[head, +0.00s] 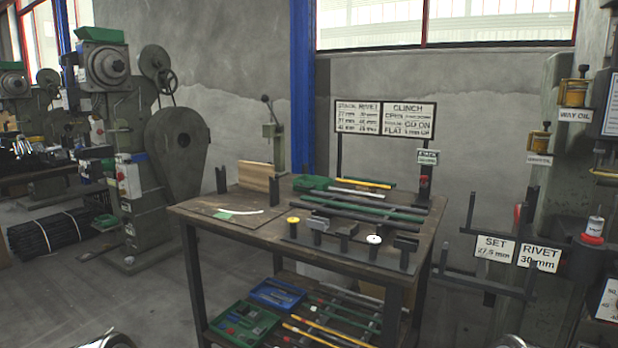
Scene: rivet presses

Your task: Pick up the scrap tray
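No thing in view is labelled as the scrap tray, and I cannot tell for sure which one it is. On the workbench (335,258), a small green tray (312,183) sits at the back, beside long rods. On the shelf below, a green bin (243,325) with small pieces stands at the front left. A blue bin (277,293) stands behind it, also holding small parts. Only small rounded parts, probably of my arms, show at the bottom edge, left and right. Neither gripper's fingers are in view.
A flat dark board (225,214) with a white strip lies on the bench's left. A large press (135,150) stands left; a post with prongs (470,215) stands right.

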